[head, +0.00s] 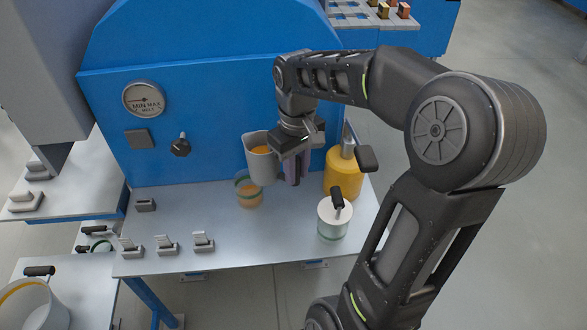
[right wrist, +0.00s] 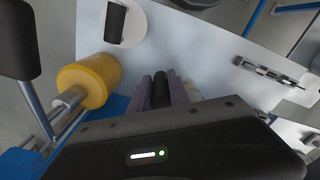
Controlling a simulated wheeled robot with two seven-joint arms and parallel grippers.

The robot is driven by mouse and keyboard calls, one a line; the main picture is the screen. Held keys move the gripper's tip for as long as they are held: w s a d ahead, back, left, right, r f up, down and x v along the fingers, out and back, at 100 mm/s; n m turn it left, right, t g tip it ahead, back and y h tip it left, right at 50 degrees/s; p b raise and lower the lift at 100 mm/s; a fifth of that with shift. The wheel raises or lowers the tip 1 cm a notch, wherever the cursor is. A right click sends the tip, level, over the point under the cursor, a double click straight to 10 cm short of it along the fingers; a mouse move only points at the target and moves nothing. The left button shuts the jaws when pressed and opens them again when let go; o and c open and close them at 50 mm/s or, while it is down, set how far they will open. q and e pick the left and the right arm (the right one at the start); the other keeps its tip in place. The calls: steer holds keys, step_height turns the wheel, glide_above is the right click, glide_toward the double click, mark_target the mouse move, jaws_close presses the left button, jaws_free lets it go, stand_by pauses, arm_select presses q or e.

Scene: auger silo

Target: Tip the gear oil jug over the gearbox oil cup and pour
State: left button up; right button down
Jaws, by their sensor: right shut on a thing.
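The gear oil jug (head: 263,168) is a grey open vessel with orange oil showing inside its mouth. My right gripper (head: 292,170) is shut on its handle and holds it above the table, leaning slightly left. In the right wrist view the purple-grey fingers (right wrist: 168,88) close around a dark handle; most of the jug is hidden there. The gearbox oil cup (head: 249,194), a small clear cup with a green band and orange content, stands on the table just below and left of the jug. I cannot see a stream of oil. My left gripper is not in view.
A yellow cylinder with a metal neck (head: 343,175) stands right of the gripper. A white lidded pot with a black handle (head: 334,220) stands in front. Several toggle levers (head: 166,243) line the front edge. The blue housing (head: 210,110) rises behind the metal table (head: 225,260).

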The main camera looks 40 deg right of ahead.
steer(key=shift+s+r+g+p, duration=0.1)
steer(key=shift+r+g+p, duration=0.25)
steer(key=shift+g+p, duration=0.35)
steer(key=shift+s+g+h+p, duration=0.1)
steer(key=shift+g+h+p, duration=0.2)
steer(key=shift+p, duration=0.15)
steer(key=shift+d+f, duration=0.1)
steer(key=shift+s, duration=0.1)
